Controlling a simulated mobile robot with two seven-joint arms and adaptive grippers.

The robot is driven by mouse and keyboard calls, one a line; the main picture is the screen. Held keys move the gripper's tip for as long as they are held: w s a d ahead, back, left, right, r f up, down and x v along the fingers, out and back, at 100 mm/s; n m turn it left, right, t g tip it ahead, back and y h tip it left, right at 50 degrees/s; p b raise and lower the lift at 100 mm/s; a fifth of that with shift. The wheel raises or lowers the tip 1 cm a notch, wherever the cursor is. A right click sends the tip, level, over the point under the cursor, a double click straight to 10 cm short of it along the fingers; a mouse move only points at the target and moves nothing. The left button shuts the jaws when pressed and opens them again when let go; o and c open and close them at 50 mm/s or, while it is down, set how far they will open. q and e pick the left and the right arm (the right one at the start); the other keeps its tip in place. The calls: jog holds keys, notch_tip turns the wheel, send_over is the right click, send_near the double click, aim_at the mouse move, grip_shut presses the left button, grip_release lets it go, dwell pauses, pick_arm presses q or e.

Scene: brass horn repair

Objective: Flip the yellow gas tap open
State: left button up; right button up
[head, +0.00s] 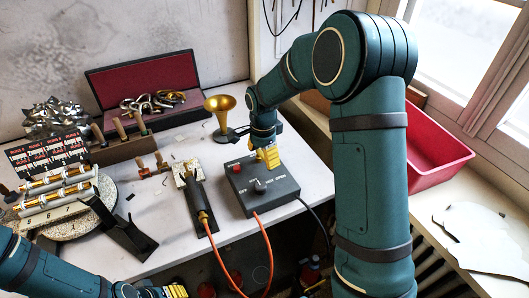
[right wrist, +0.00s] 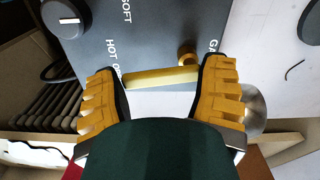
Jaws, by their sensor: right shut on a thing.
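The yellow gas tap (right wrist: 160,78) shows in the right wrist view as a flat bar lever beside a round brass post, on a dark grey box with white lettering. My right gripper (right wrist: 160,88) has its two yellow ribbed fingers at the lever's two ends, shut on it. In the head view my right gripper (head: 268,157) is at the back right of the control box (head: 258,203) and hides the tap. My left gripper (head: 166,292) is at the bottom edge, partly cut off, and its opening is unclear.
The box carries a black knob (head: 260,187) and a red button (head: 237,168). An orange hose (head: 268,250) runs from its front. A torch-like tool (head: 195,200) lies to its left. A brass horn bell (head: 221,108) stands behind. A red bin (head: 437,148) is at the right.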

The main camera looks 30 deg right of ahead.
aim_at(263, 157)
jog(key=shift+s+a+f+m, duration=0.1)
jog(key=shift+s+f+m, duration=0.1)
jog(key=shift+m, duration=0.1)
jog(key=o, duration=1.2)
jog(key=shift+w, duration=0.1)
jog(key=shift+w+r, duration=0.15)
jog(key=shift+r, duration=0.5)
notch_tip(263, 157, up, 11)
jog(key=shift+f, duration=0.1)
